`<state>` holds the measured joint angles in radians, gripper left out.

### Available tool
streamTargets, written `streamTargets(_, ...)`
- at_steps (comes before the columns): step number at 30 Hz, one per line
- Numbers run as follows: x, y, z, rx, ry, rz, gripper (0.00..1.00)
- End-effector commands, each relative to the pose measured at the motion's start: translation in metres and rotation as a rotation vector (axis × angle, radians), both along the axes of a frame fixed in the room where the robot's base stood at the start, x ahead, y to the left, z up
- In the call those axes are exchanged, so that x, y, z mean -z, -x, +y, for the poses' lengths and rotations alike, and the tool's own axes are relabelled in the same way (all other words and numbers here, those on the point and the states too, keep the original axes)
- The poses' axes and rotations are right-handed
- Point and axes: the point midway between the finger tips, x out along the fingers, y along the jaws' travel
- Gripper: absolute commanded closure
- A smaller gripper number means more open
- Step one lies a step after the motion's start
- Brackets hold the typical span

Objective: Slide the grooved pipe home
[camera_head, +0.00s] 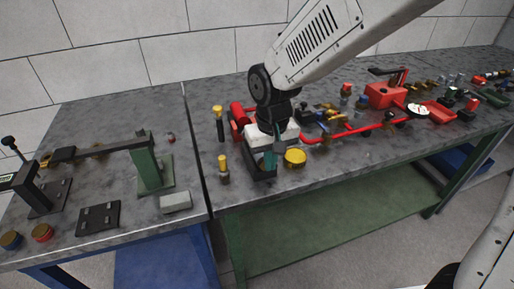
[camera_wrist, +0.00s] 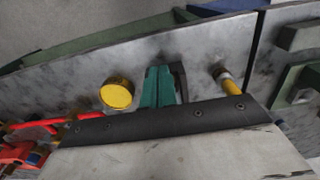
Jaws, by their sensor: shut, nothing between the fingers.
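My gripper (camera_head: 270,160) points down over the front part of the middle bench, and its teal fingers are together with nothing between them. The teal fingers also show in the wrist view (camera_wrist: 158,87), beside a black bracket (camera_wrist: 180,80). A long red pipe (camera_head: 350,132) lies along the bench to the right of my gripper, apart from it. Red parts also show at the left edge of the wrist view (camera_wrist: 30,128). I cannot make out grooves, so I cannot tell if this is the grooved pipe. My wrist hides part of the bench behind it.
A yellow round cap (camera_head: 295,157) stands just right of my gripper. Yellow-topped posts (camera_head: 223,168) stand to its left. A red box (camera_head: 384,95) and many small fittings crowd the bench farther right. A green upright (camera_head: 145,163) stands on the left bench. The bench's front strip is mostly clear.

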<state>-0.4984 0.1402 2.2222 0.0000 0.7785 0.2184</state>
Motion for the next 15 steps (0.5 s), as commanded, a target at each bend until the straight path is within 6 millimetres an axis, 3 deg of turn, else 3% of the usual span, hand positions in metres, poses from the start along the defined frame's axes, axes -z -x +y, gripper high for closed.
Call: streamTargets(15,0.016,0.000,0.000,0.000,0.000,0.001,1.00)
